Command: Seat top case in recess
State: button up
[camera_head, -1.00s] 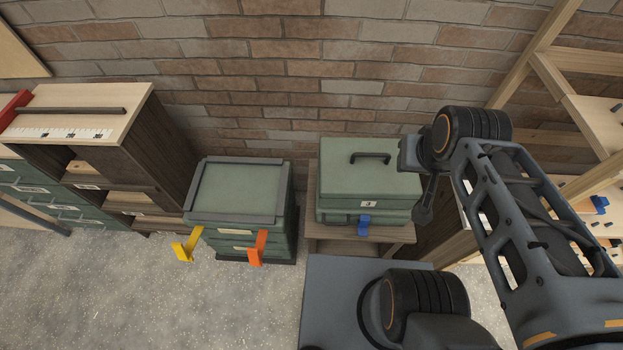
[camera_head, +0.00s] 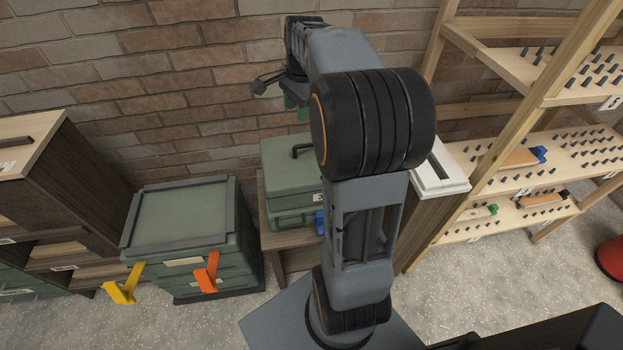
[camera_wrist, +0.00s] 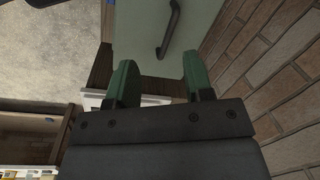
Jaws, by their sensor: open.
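The green top case (camera_head: 282,165) with a dark handle (camera_head: 302,150) lies on a small wooden stand by the brick wall. My arm hides its right part. In the wrist view the case (camera_wrist: 150,30) and its handle (camera_wrist: 168,30) lie beyond the fingertips. The stack of green cases (camera_head: 200,265) stands on the floor to the left; its top is a shallow recess (camera_head: 185,212) framed by a grey rim, and it is empty. My gripper (camera_wrist: 160,80) has green fingers spread apart with nothing between them. It is above the case, apart from the handle.
A blue tab (camera_head: 319,222) is at the case's front. Yellow (camera_head: 122,285) and orange (camera_head: 208,275) tabs stick out from the stack's front. A dark wooden cabinet (camera_head: 90,180) stands left. A pegged wooden shelf (camera_head: 530,150) stands right, beside a white frame (camera_head: 440,178). Speckled floor is clear in front.

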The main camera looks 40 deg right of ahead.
jog(key=w+d+f+m+b, duration=0.25)
jog(key=d+f+m, duration=0.25)
jog(key=d+f, duration=0.25)
send_near(312, 149)
jog(key=shift+s+a+f+m+g+y+b, duration=0.3)
jog(key=shift+s+a+m+g+y+b, duration=0.1)
jog(key=shift+s+a, duration=0.2)
jog(key=shift+w+a+f, duration=0.1)
jog(key=shift+a+f, duration=0.05)
jog(key=shift+f, duration=1.5)
jog(key=shift+a+f, duration=0.15)
jog(key=shift+f, duration=1.5)
grip_shut()
jog(key=shift+r, duration=0.15)
